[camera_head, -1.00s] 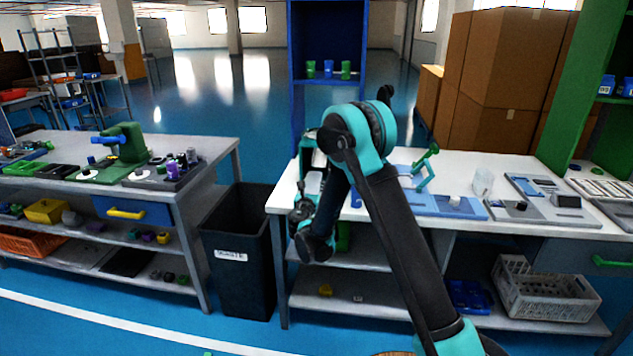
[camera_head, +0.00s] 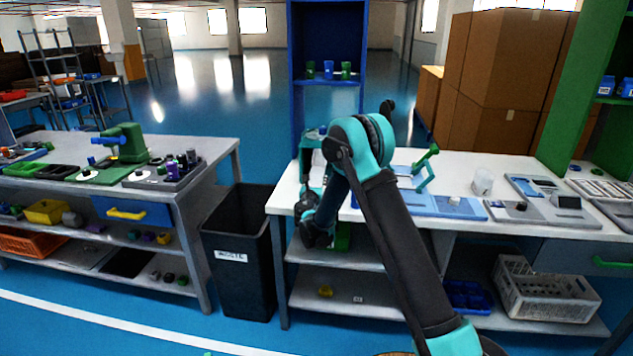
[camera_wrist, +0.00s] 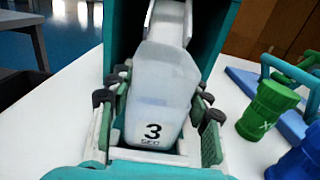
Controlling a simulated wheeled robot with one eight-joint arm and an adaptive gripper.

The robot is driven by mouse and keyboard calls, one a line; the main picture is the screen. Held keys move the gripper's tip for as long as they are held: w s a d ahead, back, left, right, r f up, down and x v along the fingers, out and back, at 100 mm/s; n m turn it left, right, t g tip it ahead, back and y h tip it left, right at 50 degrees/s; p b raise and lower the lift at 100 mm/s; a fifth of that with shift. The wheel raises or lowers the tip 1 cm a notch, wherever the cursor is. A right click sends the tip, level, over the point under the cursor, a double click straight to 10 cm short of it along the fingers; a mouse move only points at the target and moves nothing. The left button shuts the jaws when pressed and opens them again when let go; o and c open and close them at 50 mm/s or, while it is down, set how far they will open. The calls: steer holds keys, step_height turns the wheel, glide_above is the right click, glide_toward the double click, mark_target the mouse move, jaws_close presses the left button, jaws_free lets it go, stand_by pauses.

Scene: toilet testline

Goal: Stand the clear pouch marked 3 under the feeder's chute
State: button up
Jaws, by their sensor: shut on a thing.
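The clear pouch (camera_wrist: 160,88) is whitish and marked 3 in black near its lower end. In the wrist view it sits between the fingers of my gripper (camera_wrist: 160,100), which is shut on it. The pouch's upper end lies just below the pale chute (camera_wrist: 172,22) of the teal feeder (camera_wrist: 214,32); I cannot tell whether they touch. The pouch's base is hidden by my gripper, so I cannot tell whether it rests on anything. In the head view the feeder (camera_head: 312,142) stands at the left end of the white table, and my arm hides the pouch.
A green cup (camera_wrist: 268,110) and a blue cup (camera_wrist: 298,160) stand right of my gripper. The white table (camera_head: 460,165) also bears a blue fixture (camera_head: 450,207) and a clear container (camera_head: 483,181). A dark bin (camera_head: 240,255) stands on the floor to the left.

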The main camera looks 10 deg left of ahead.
steer(key=o, duration=1)
steer(key=shift+f, duration=0.15)
